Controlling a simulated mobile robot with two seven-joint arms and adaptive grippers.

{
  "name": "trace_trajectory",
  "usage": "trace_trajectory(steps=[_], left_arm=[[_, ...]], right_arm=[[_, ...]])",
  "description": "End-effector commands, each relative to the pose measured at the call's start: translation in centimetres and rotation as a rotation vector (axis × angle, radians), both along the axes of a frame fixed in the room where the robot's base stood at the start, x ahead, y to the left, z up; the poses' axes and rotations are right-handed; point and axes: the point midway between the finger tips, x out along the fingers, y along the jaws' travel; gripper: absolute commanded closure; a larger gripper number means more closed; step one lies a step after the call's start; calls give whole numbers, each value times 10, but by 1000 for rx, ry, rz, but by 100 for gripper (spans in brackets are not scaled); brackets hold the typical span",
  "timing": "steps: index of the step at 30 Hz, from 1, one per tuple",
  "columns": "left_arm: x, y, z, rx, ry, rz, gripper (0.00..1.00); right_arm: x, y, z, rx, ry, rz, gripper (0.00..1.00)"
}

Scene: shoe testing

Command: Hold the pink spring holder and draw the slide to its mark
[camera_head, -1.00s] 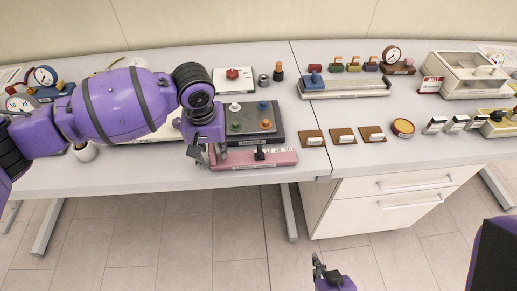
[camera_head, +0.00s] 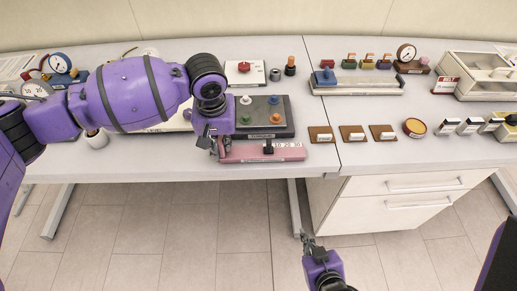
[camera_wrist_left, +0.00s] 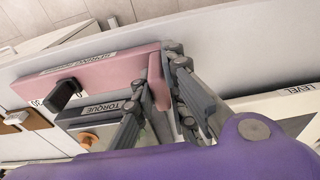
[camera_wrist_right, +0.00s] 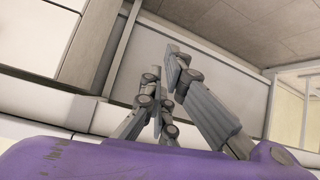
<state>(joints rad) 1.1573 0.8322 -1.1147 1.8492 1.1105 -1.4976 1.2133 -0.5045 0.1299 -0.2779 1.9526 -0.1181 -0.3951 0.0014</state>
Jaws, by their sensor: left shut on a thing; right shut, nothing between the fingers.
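The pink spring holder (camera_head: 240,153) lies along the bench's front edge, with the numbers 10, 20 and 30 printed near its right end. My left gripper (camera_head: 213,150) is shut on the holder's left end. The left wrist view shows its fingers (camera_wrist_left: 158,76) on either side of the end of the pink body (camera_wrist_left: 110,70), with the black slide (camera_wrist_left: 64,93) clear of them. My right gripper (camera_head: 311,246) is shut and empty, in front of the bench and below its top.
The torque board (camera_head: 285,131) with several coloured knobs sits right behind the holder. A drawer unit (camera_head: 400,205) is under the bench, right of my right gripper. The floor space before the bench is clear.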

Motion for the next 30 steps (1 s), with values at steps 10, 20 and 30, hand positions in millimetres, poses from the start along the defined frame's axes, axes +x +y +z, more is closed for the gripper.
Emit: trace_trajectory(steps=[10, 20, 30], left_arm=[[0, 0, 0, 0, 0, 0, 100], [0, 0, 0, 0, 0, 0, 100], [0, 0, 0, 0, 1, 0, 100]], right_arm=[[73, 68, 96, -511, -374, 376, 100], [86, 132, 183, -983, -728, 603, 100], [79, 154, 214, -1225, -865, 673, 100]])
